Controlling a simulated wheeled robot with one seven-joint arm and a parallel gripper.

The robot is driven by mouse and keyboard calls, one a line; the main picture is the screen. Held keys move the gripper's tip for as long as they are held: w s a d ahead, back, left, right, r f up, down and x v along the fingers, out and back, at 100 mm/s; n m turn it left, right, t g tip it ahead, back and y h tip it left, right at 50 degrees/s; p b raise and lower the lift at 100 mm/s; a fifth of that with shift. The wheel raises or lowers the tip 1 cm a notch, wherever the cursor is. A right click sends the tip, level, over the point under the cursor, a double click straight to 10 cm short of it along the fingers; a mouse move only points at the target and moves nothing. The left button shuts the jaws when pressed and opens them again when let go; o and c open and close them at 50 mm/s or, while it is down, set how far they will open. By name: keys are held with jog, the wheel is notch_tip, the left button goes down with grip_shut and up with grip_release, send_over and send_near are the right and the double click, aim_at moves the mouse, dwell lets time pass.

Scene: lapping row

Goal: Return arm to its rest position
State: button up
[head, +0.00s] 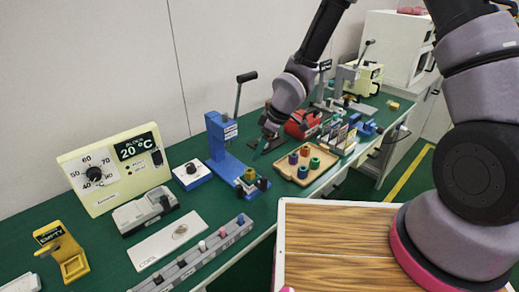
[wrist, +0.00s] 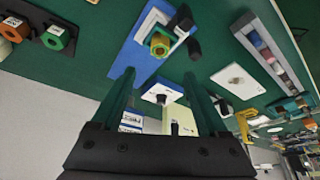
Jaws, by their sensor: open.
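My arm reaches in from the upper right in the head view, with my gripper (head: 264,142) hanging over the green bench beside the blue lever press. In the wrist view my gripper (wrist: 158,76) has its two dark green fingers wide apart with nothing between them. The blue press (head: 218,135) stands left of my gripper, its lever raised. A yellow hex piece (head: 249,175) sits at the front end of the press base, and it also shows beyond the fingertips in the wrist view (wrist: 160,44).
A tan tray (head: 289,171) of coloured pieces stands to the right. A red device (head: 302,124) and another lever press (head: 347,77) are behind it. A cream dial box (head: 117,169), a grey rail (head: 197,256) and a yellow holder (head: 62,252) are left. A wood-topped surface (head: 335,240) is in front.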

jog(key=w+d+r+m+t+h, duration=0.2)
jog(key=w+d+r+m, duration=0.15)
jog(key=d+r, duration=0.6)
jog(key=w+d+r+m+t+h, duration=0.1)
jog(key=w+d+r+m+t, duration=0.1)
jog(key=d+r+m, duration=0.55)
jog(key=s+d+r+m+t, duration=0.1)
jog(key=s+d+r+m, duration=0.3)
jog(key=s+d+r, duration=0.3)
jog(key=s+d+r+m+t, duration=0.1)
jog(key=s+d+r+m, duration=0.3)
jog(key=s+r, duration=0.6)
notch_tip(320, 180, up, 5)
jog(key=d, duration=0.2)
jog(key=shift+s+d+m+y, duration=0.2)
jog(key=shift+d+m+y, duration=0.1)
jog(key=shift+d+m, duration=0.1)
